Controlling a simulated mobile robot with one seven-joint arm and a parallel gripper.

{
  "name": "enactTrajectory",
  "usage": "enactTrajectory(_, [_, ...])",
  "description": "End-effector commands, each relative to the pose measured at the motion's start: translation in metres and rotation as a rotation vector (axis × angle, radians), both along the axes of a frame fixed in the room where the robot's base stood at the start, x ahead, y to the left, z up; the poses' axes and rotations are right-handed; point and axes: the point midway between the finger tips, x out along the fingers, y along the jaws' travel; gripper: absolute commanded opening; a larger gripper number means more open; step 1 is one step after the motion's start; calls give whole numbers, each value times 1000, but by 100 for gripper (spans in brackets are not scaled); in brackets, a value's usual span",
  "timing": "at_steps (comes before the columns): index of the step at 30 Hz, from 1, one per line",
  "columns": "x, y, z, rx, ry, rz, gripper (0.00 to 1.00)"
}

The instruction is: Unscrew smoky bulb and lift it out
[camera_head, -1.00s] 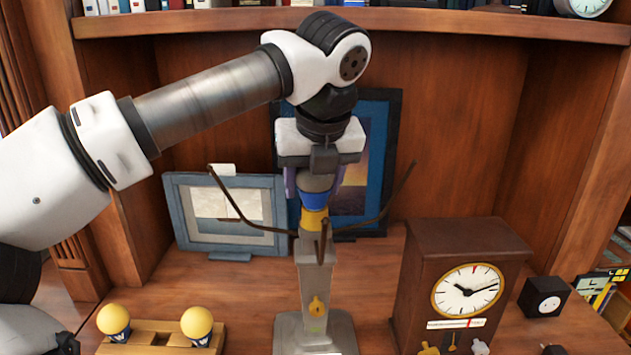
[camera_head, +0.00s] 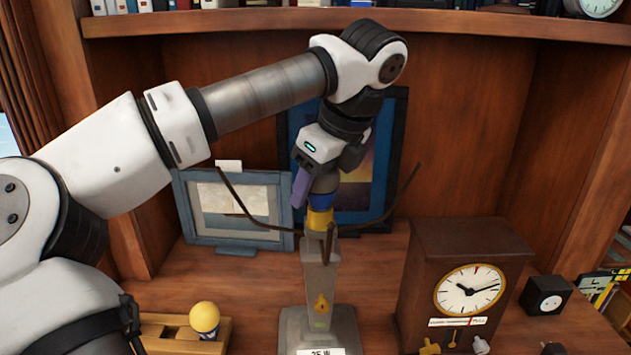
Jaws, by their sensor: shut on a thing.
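The smoky bulb (camera_head: 325,184) has a dark grey globe and a blue lower part. It stands upright in the yellow collar (camera_head: 319,218) on top of the grey lamp stand (camera_head: 319,270). My gripper (camera_head: 323,180) comes down from above and is shut on the bulb. One purple finger shows at the bulb's left side; the other finger is mostly hidden. The bulb's base inside the collar cannot be seen.
Dark curved arms (camera_head: 262,220) spread from the stand on both sides. A wooden clock (camera_head: 455,250) stands to the right. Picture frames (camera_head: 235,240) lean behind. A wooden tray (camera_head: 160,322) with a yellow bulb (camera_head: 205,317) is at front left.

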Motion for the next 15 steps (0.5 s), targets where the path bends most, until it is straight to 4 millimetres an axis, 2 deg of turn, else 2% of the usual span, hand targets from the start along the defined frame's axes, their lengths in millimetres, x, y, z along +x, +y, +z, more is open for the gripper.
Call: enactTrajectory(15, [0, 0, 6, 0, 0, -2, 40])
